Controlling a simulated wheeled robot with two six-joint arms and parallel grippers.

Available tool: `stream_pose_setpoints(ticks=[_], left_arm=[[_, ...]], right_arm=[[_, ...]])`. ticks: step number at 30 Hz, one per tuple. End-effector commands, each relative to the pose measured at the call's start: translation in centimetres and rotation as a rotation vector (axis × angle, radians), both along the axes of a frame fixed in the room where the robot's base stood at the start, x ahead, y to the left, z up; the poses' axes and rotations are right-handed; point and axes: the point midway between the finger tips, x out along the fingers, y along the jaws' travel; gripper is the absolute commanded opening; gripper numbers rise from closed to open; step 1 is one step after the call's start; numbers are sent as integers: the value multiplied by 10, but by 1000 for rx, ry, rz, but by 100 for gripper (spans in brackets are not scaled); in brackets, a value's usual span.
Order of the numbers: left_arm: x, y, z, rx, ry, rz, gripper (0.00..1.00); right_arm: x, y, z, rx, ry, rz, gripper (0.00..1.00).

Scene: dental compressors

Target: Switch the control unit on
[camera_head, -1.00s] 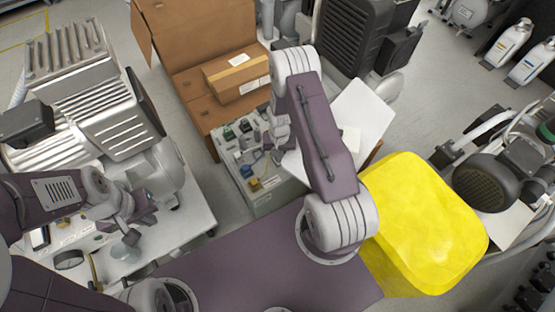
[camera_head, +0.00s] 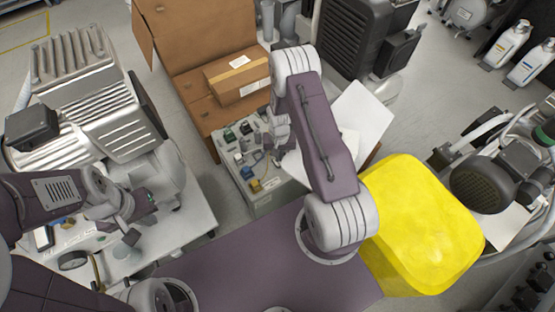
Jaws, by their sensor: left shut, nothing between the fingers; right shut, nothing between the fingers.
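A low white unit (camera_head: 190,222) stands at the left, with a round dark gauge (camera_head: 72,260) and small coloured parts near its left end. A grey panel box (camera_head: 262,204) with several switches and blue and yellow parts stands in the middle. I cannot tell for sure which is the control unit. My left gripper (camera_head: 146,203) is shut and empty over the white unit; its fingertips are hard to make out. My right gripper (camera_head: 276,150) is shut and empty by the panel box's right side, partly hidden by my own arm.
A ribbed metal compressor (camera_head: 95,95) stands behind my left arm. Cardboard boxes (camera_head: 195,35) stand behind the panel box. A yellow bin (camera_head: 425,220) is right of my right arm, with a dark motor (camera_head: 485,182) beyond it. Grey floor (camera_head: 430,100) is open at the upper right.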

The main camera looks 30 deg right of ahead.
Motion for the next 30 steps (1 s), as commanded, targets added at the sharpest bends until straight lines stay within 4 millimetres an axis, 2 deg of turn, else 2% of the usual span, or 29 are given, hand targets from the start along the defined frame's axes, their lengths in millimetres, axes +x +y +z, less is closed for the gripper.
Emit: stream_pose_setpoints(ticks=[1,14,30], left_arm=[[0,0,11,0,0,0,0],[0,0,49,0,0,0,0],[0,0,48,0,0,0,0]], right_arm=[[0,0,11,0,0,0,0],[0,0,53,0,0,0,0],[0,0,52,0,0,0,0]])
